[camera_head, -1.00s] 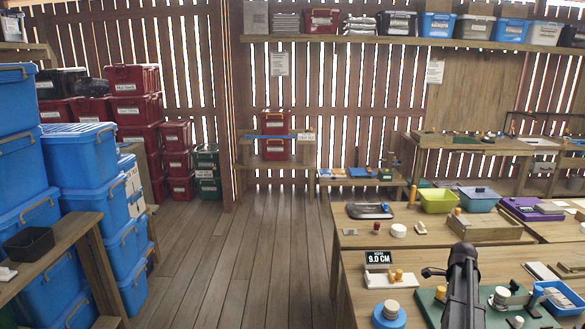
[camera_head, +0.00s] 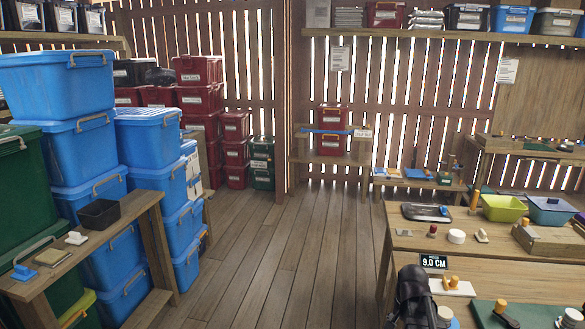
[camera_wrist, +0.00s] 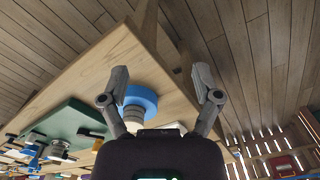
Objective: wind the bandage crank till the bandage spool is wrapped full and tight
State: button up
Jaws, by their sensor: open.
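My gripper (camera_wrist: 162,80) is open in the wrist view, its two fingers spread and nothing held between them. Beyond the fingers, a blue disc with a pale round part (camera_wrist: 143,97) is near the bench corner; I cannot tell its distance. A green board with fittings (camera_wrist: 65,130) lies to its left. In the head view, the green board (camera_head: 482,315) carries an orange knob (camera_head: 501,305) and is cut off by the lower edge. A white round piece (camera_head: 446,313) is partly hidden by my dark arm. I cannot tell which parts are the bandage crank and spool.
A 9.0 CM sign (camera_head: 433,261) and a white plate with an orange knob (camera_head: 452,285) are on the near right bench (camera_head: 520,285). Blue lidded bins (camera_head: 140,220) and a low wooden bench (camera_head: 85,250) stand left. The plank floor (camera_head: 270,260) between is clear.

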jog(key=s+a+n, duration=0.3)
jog(key=a+n, duration=0.1)
jog(key=a, duration=0.3)
jog(key=s+a+f+n+b, duration=0.1)
jog(key=s+a+n, duration=0.2)
jog(key=a, duration=0.3)
jog(key=shift+s+a+f+n, duration=0.2)
jog(key=shift+a+n, duration=0.2)
jog(key=shift+n, duration=0.3)
jog(key=c, duration=0.3)
jog(key=shift+c, duration=0.2)
